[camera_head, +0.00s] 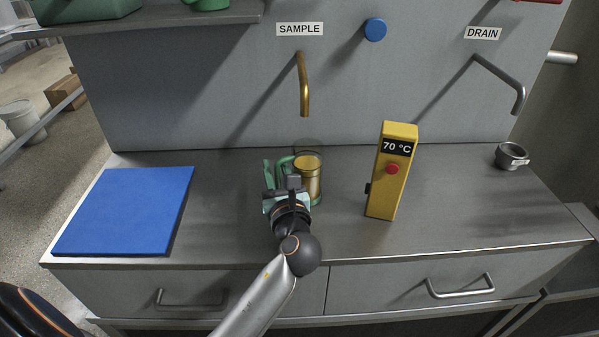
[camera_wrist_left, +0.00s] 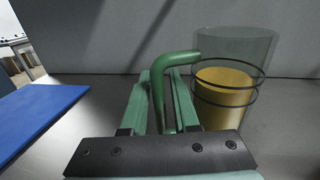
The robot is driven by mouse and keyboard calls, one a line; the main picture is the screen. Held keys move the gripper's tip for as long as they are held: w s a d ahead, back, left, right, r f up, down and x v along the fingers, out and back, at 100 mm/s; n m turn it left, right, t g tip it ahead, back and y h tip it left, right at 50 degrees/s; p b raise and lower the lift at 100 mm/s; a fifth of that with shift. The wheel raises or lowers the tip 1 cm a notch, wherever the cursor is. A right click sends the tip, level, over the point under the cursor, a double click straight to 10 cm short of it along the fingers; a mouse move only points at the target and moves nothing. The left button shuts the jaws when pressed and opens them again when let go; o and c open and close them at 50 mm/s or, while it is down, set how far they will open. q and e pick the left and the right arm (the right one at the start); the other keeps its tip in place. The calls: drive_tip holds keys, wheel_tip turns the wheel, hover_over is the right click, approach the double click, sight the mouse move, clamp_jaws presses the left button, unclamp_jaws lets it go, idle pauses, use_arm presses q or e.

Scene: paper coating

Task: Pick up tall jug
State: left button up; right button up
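The tall jug (camera_head: 308,180) is clear, with a green handle and amber liquid inside. It stands upright on the counter below the SAMPLE spout. In the left wrist view the jug (camera_wrist_left: 236,95) is at the right, with its green handle (camera_wrist_left: 181,59) reaching left. My left gripper (camera_head: 277,178) is at the jug's handle side. In the left wrist view its two pale green fingers (camera_wrist_left: 162,78) stand apart on either side of the handle's upright part, and I see no clear grip. My right gripper is not in view.
A yellow 70 °C device (camera_head: 391,190) stands right of the jug. A blue mat (camera_head: 125,210) lies at the left. The brass SAMPLE spout (camera_head: 304,85) hangs above and behind the jug. A small metal cup (camera_head: 511,156) sits at the far right. The counter between mat and jug is clear.

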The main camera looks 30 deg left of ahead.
use_arm(q)
drive_tip(key=shift+w+a, duration=0.15)
clamp_jaws()
idle(1.5)
